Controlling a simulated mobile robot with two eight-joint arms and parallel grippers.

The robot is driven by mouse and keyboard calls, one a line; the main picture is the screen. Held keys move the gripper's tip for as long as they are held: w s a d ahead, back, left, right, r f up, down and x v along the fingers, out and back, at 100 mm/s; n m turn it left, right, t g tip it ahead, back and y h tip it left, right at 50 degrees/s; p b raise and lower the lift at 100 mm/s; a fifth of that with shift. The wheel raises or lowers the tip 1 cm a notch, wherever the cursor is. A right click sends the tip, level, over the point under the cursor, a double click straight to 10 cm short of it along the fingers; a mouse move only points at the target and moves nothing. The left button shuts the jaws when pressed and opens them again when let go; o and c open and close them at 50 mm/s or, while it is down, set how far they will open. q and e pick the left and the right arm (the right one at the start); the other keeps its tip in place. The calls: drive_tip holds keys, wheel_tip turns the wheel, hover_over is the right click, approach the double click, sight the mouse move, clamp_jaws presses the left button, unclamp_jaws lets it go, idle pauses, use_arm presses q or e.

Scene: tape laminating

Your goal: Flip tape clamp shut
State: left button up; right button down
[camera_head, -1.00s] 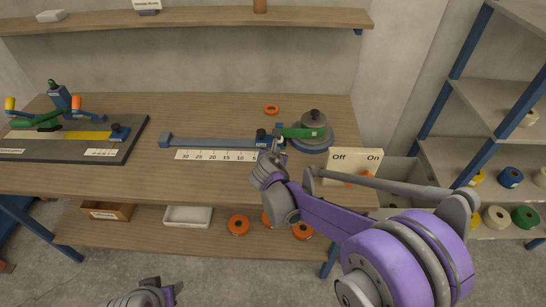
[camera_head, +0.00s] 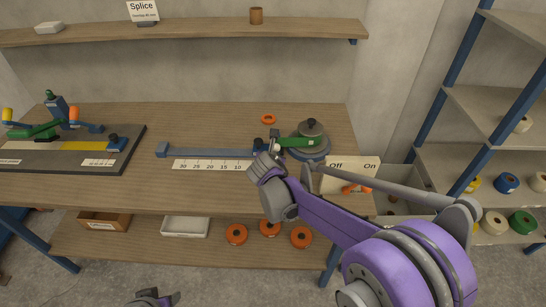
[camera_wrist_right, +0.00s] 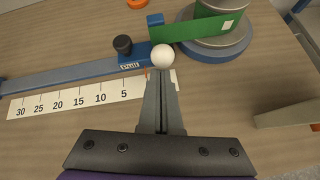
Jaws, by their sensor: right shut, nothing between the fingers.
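The tape clamp is at the right end of the blue rail (camera_head: 212,153), by a blue block (camera_wrist_right: 133,56) with a black knob (camera_wrist_right: 122,44) and a pull label. A white ball (camera_wrist_right: 162,56) sits at the block's right end. A green tape strip (camera_wrist_right: 194,30) runs from the roll on the round holder (camera_wrist_right: 225,45) to just above the ball. My right gripper (camera_wrist_right: 161,74) is shut and empty, its tips right at the ball's near side; contact is unclear. In the head view, my right gripper (camera_head: 266,160) hides part of the clamp. My left gripper (camera_head: 157,297) is at the bottom edge, partly cut off.
A white ruler strip (camera_head: 207,165) lies in front of the rail. A dark board (camera_head: 125,150) with another fixture is at left. An orange ring (camera_head: 268,119) lies behind.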

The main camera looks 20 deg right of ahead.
drive_tip(key=shift+w+r, duration=0.1)
drive_tip(key=shift+r, duration=0.05)
drive_tip(key=w+r+g, duration=0.1)
drive_tip(key=w+d+r+g+y+p, duration=0.1)
drive_tip(key=r+g, duration=0.1)
drive_tip(key=shift+w+g, duration=0.3)
drive_tip(key=shift+w+d+r+p, duration=0.15)
drive_tip(key=shift+w+r, duration=0.1)
drive_tip(key=shift+w, duration=0.3)
drive_tip(key=shift+w+d+r+p, duration=0.1)
drive_tip(key=shift+w+r, duration=0.15)
drive_tip(key=shift+w, duration=0.35)
drive_tip(key=shift+w+d+r+p, duration=0.15)
drive_tip(key=shift+w+r, duration=0.1)
drive_tip(key=shift+w, duration=0.3)
drive_tip(key=shift+w+r, duration=0.1)
drive_tip(key=shift+r, duration=0.1)
drive_tip(key=shift+w+d+r, duration=0.1)
drive_tip(key=shift+d, duration=0.05)
